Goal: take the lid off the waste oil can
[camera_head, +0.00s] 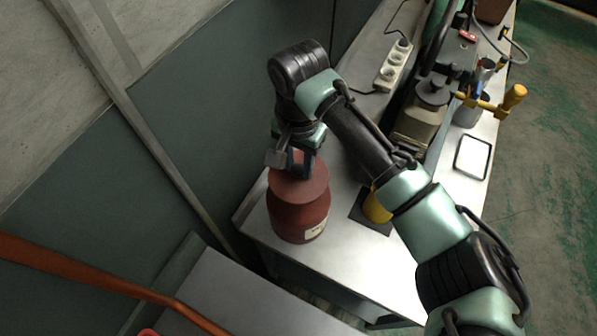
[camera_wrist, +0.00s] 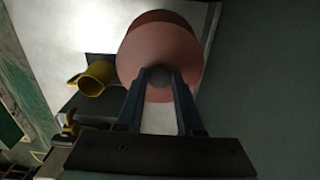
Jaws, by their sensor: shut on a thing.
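The waste oil can (camera_head: 295,222) is a dark red, round vessel with a pale label, upright on the near left end of the metal bench. Its flat, red-brown round lid (camera_head: 312,183) is at the top of the can. My gripper (camera_head: 299,165) points down over the lid from above. In the wrist view the two fingers (camera_wrist: 160,84) are shut on the small grey knob (camera_wrist: 160,76) at the lid's middle. There the paler lid (camera_wrist: 160,42) covers most of the can, whose darker edge (camera_wrist: 160,16) shows behind. I cannot tell whether the lid touches the can.
A yellow jug (camera_head: 376,208) stands on a dark mat (camera_head: 361,217) right of the can, partly behind my arm. A power strip (camera_head: 391,70), a pump-like device (camera_head: 425,115) and a white-faced tablet (camera_head: 471,157) are farther along the bench. A wall is close on the left.

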